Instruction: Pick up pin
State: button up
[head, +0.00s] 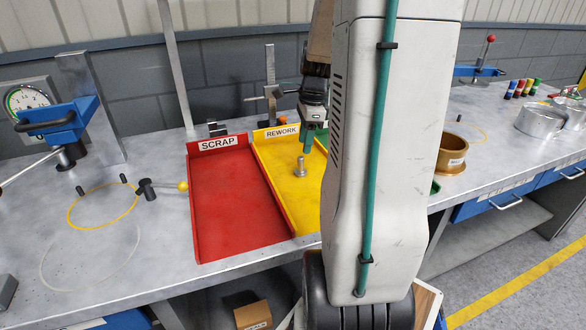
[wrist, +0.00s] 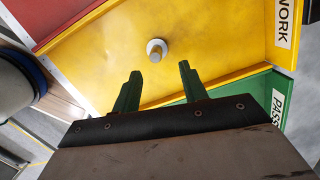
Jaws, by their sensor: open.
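The pin (head: 301,168) is a small grey metal piece with a wider base, standing in the yellow REWORK tray (head: 288,196). In the wrist view the pin (wrist: 156,49) shows end-on, with a pale round flange and a tan tip, on bare yellow tray floor (wrist: 205,50). My gripper (head: 308,140) is above the tray, close to the pin, in the head view. In the wrist view its two green fingers (wrist: 160,74) are spread apart with nothing between them, and the pin lies beyond their tips. My arm hides the right part of the tray in the head view.
The empty red SCRAP tray (head: 232,205) adjoins on the left. A green PASS tray (wrist: 262,98) adjoins on the other side, mostly hidden by my arm. A brass ring (head: 451,155) stands right of my arm. A height gauge (head: 271,85) stands behind the trays.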

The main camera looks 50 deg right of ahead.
aim_at(301, 157)
jog(key=f, duration=0.2)
jog(key=a+f, duration=0.1)
jog(key=f, duration=0.4)
jog(key=shift+w+a, duration=0.2)
jog(key=shift+w, duration=0.05)
grip_shut()
